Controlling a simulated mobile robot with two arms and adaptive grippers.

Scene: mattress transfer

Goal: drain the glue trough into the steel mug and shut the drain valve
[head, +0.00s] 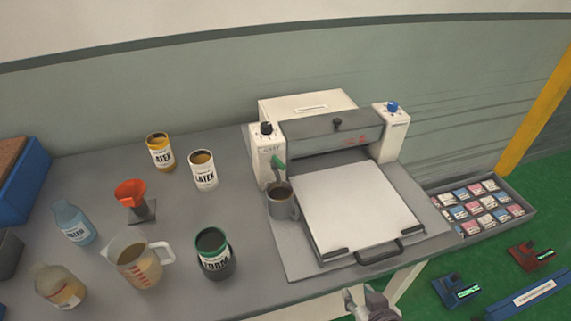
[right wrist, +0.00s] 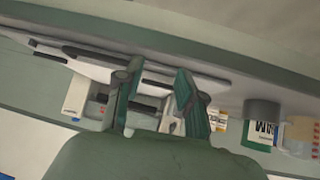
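The grey steel mug (head: 281,206) stands upright on the machine's base plate, below the spout at the left of the glue machine (head: 330,130). The green valve handle (head: 278,161) sits tilted above the mug; I cannot tell whether the valve is open. The mug's inside looks brownish, but its fill level is unclear. The trough's inside is hidden behind the machine's front. My right gripper (head: 360,298) is below the front table edge, apart from mug and valve. In the right wrist view its two green fingers (right wrist: 157,78) are spread with nothing held. My left gripper is out of view.
A measuring jug (head: 135,265), a dark foam pot (head: 212,255), two latex cans (head: 203,170), an orange funnel (head: 131,193) and bottles (head: 73,222) stand on the left tabletop. A white platen with a front handle (head: 380,252) lies right of the mug. A tray of small packets (head: 480,209) is farther right.

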